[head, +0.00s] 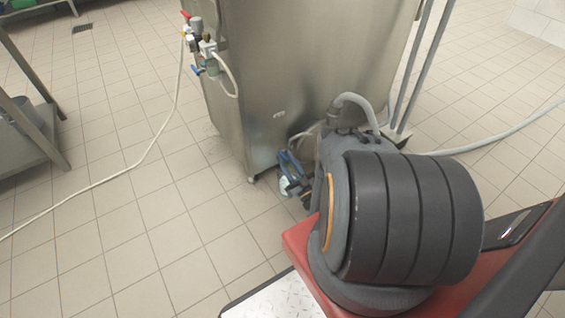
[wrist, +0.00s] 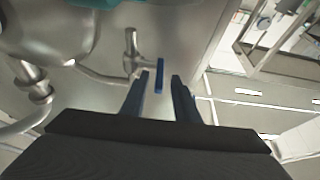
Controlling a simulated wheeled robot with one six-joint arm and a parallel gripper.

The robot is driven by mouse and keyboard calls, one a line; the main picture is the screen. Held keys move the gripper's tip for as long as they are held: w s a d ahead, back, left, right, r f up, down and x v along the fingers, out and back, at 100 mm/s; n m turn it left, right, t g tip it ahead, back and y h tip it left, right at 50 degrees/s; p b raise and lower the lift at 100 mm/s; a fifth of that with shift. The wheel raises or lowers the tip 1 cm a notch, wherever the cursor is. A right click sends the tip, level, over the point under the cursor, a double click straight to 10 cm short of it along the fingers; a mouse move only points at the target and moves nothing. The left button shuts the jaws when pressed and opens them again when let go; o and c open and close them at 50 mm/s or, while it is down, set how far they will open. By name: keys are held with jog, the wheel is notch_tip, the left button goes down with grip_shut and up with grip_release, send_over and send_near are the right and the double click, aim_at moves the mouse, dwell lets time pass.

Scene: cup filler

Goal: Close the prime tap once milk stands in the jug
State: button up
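In the wrist view a small metal tap (wrist: 131,50) on a steel pipe carries a blue lever (wrist: 159,74). I take it for the prime tap. My gripper (wrist: 160,88) is open, with its two dark blue fingers on either side of the lever's lower end. I cannot tell whether they touch it. In the head view my gripper (head: 290,178) shows only as blue parts low by the steel machine, mostly behind my arm. A pale bluish patch beside it is too small to identify. I cannot make out the jug or any milk in it.
A large steel machine (head: 300,70) stands ahead on small feet. Red and blue valves (head: 205,50) with a pale hose (head: 165,135) sit on its left side. A grey hose (head: 480,140) runs right. A steel table (head: 30,130) stands far left.

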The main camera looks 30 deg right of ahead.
jog(key=shift+d, duration=0.1)
jog(key=shift+s, duration=0.1)
jog(key=v, duration=0.7)
jog(key=shift+s+f+p, duration=0.2)
jog(key=shift+s+p, duration=0.1)
dwell(0.3)
